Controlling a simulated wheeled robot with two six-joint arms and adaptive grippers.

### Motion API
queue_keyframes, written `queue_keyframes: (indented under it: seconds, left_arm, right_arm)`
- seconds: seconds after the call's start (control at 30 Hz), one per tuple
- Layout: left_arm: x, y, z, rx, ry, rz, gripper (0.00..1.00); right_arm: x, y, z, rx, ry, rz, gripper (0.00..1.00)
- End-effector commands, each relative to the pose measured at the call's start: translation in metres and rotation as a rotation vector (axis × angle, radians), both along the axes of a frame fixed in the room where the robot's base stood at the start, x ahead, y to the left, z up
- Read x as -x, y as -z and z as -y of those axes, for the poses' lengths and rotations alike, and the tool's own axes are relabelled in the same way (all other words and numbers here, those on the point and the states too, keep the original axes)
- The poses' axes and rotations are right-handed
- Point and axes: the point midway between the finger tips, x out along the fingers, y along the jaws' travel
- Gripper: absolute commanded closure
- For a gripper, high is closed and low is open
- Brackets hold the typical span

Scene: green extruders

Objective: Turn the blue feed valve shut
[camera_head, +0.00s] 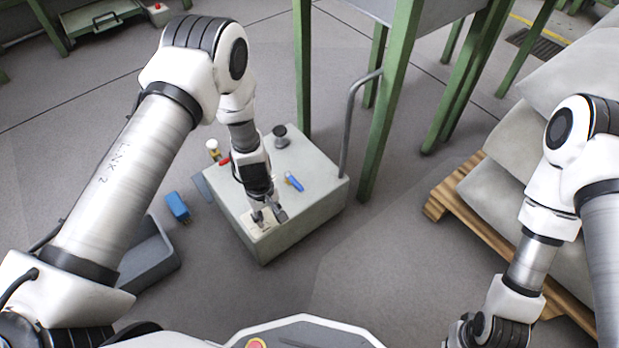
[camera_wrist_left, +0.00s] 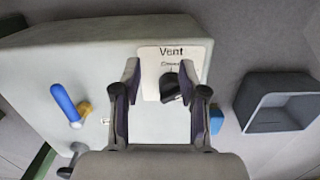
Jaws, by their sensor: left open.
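The blue feed valve handle (camera_head: 294,182) sits on top of the pale grey cabinet (camera_head: 312,205). In the left wrist view the blue handle (camera_wrist_left: 66,103) is at the left, with a brass fitting at its lower end. My left gripper (camera_head: 268,214) is open above the cabinet's front corner, apart from the blue handle. In the left wrist view its fingers (camera_wrist_left: 160,82) stand either side of a black knob (camera_wrist_left: 170,88) on a white plate marked "Vent" (camera_wrist_left: 175,54). I cannot tell whether they touch the knob. My right gripper (camera_head: 466,331) is partly cut off at the bottom right.
A red handle (camera_head: 224,161) and a black knob (camera_head: 280,131) are also on the cabinet. A blue block (camera_head: 177,206) and a grey bin (camera_head: 150,255) are on the floor at left. Green legs (camera_head: 390,100) stand behind; sacks (camera_head: 505,195) lie on a pallet at right.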

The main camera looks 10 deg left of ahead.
Motion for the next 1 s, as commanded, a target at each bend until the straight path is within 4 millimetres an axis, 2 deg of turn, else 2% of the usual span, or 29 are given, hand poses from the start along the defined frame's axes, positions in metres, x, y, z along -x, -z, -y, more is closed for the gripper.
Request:
queue_keyframes:
  seconds: [0.03, 0.3, 0.43, 0.57, 0.83, 1.0]
  left_arm:
    - [-0.015, -0.011, 0.002, 0.005, -0.007, 0.025, 0.58]
    - [-0.093, -0.058, 0.023, 0.047, -0.051, 0.149, 0.58]
    - [-0.117, -0.073, 0.031, 0.064, -0.066, 0.189, 0.58]
    - [-0.122, -0.061, 0.033, 0.067, -0.067, 0.192, 0.58]
    - [-0.129, -0.009, 0.039, 0.067, -0.067, 0.191, 0.58]
    - [-0.131, 0.002, 0.041, 0.066, -0.066, 0.192, 0.58]
  right_arm:
    - [-0.001, -0.005, 0.000, 0.000, -0.001, 0.002, 1.00]
    - [-0.001, -0.018, 0.000, 0.000, -0.002, 0.004, 1.00]
    - [-0.001, -0.021, 0.000, 0.000, -0.002, 0.003, 1.00]
    - [-0.001, -0.013, 0.000, 0.000, -0.001, 0.003, 1.00]
    - [-0.001, 0.011, 0.000, 0.000, -0.001, 0.003, 1.00]
    - [-0.001, 0.015, 0.000, 0.000, -0.001, 0.003, 1.00]
